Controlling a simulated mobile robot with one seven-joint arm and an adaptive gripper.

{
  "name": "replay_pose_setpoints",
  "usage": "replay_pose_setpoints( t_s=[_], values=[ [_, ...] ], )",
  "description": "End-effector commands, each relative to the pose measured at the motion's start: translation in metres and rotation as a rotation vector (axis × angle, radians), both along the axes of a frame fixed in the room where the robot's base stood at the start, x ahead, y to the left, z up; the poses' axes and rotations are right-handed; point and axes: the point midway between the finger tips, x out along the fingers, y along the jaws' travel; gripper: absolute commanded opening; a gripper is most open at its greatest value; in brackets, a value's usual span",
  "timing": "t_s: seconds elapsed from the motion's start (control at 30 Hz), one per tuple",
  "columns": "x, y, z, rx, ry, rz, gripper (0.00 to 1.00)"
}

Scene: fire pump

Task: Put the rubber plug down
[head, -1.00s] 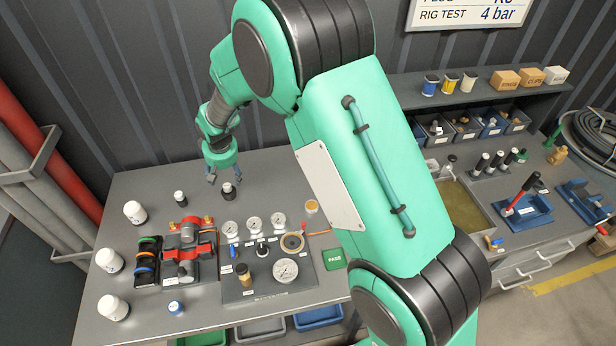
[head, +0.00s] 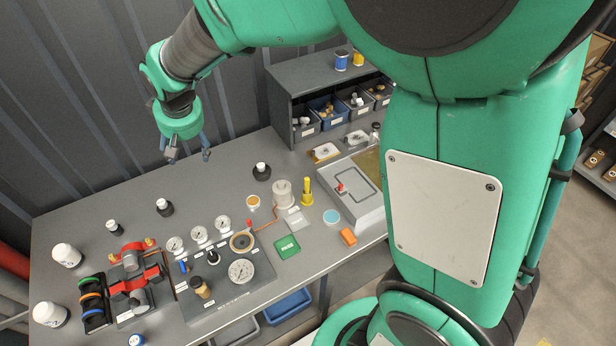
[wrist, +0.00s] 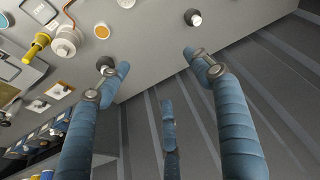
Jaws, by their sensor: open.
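My gripper (head: 188,155) is open and empty, fingers pointing down, above the back edge of the bench. Its spread fingers also show in the wrist view (wrist: 157,62). A black round piece with a white top (head: 262,171) stands on the bench to the right of the gripper; in the wrist view (wrist: 105,63) it is partly covered by the left finger. A second such piece (head: 164,207) stands in front of the gripper, and a third (head: 113,228) farther left. I cannot tell which of these is the rubber plug. All stand apart from the fingers, as far as shows.
A gauge panel (head: 228,292) and a red valve assembly (head: 133,280) occupy the bench front. A yellow post (head: 307,191), green pad (head: 286,246) and grey tray unit (head: 362,212) lie to the right. A bin shelf (head: 290,92) stands behind right. The ribbed wall is close behind the gripper.

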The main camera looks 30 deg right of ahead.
Motion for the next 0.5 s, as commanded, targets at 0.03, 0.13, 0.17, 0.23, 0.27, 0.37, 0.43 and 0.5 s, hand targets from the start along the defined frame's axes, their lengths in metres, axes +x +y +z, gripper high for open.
replay_pose_setpoints(
  t_s=[0.03, 0.13, 0.17, 0.23, 0.27, 0.37, 0.43, 0.5],
  values=[
    [-0.011, -0.011, 0.014, 0.003, -0.011, -0.012, 0.65],
    [-0.033, -0.03, 0.035, 0.005, -0.019, -0.03, 0.65],
    [-0.039, -0.036, 0.04, 0.006, -0.023, -0.036, 0.65],
    [-0.056, -0.048, 0.053, 0.008, -0.028, -0.047, 0.65],
    [-0.063, -0.054, 0.058, 0.009, -0.031, -0.054, 0.65],
    [-0.088, -0.07, 0.073, 0.011, -0.042, -0.073, 0.65],
    [-0.105, -0.082, 0.083, 0.013, -0.047, -0.086, 0.65],
    [-0.123, -0.092, 0.091, 0.015, -0.055, -0.099, 0.65]
  ],
)
